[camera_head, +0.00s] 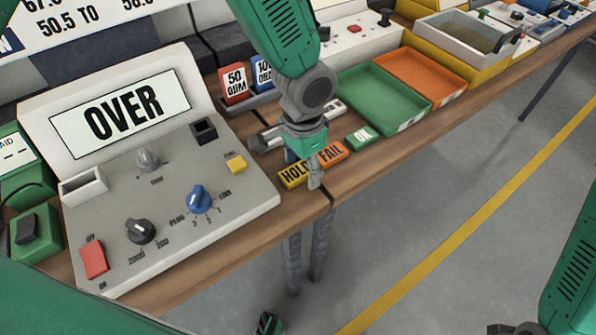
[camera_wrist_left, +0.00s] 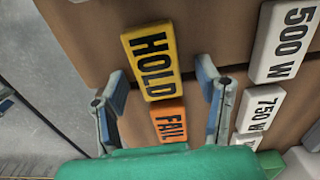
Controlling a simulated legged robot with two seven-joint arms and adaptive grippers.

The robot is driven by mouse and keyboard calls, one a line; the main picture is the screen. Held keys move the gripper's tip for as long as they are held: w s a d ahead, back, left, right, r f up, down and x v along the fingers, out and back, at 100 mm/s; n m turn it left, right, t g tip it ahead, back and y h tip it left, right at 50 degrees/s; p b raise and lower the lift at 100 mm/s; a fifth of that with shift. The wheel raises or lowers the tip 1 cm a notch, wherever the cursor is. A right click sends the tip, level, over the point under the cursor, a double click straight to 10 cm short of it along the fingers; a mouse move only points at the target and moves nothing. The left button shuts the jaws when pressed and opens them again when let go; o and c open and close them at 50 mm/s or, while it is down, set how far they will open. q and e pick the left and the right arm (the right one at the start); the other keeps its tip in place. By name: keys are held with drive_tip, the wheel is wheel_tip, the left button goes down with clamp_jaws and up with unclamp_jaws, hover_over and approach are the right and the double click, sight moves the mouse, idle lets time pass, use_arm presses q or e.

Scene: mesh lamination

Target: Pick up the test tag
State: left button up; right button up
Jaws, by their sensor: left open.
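My left gripper (camera_head: 292,160) hangs over the wooden bench with its fingers apart and nothing held. In the left wrist view the open fingers (camera_wrist_left: 163,82) stand on either side of a yellow HOLD tag (camera_wrist_left: 151,65) and an orange FAIL tag (camera_wrist_left: 170,124). In the head view the HOLD tag (camera_head: 293,175) and the FAIL tag (camera_head: 333,153) lie end to end near the bench's front edge, the HOLD tag partly behind a finger. A green tag (camera_head: 362,137) lies to their right. No tag is plainly marked as the test tag.
A grey tester reading OVER (camera_head: 170,220) stands left. Red 50 OHM (camera_head: 234,84) and blue OHM blocks (camera_head: 262,72) stand behind the gripper. Green (camera_head: 345,80) and orange trays (camera_head: 385,62) lie right. White 500 W (camera_wrist_left: 283,45) and 750 W tags (camera_wrist_left: 260,110) lie beside the fingers.

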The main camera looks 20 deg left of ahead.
use_arm(q)
drive_tip(key=shift+s, duration=0.1)
drive_tip(key=c, duration=1.2)
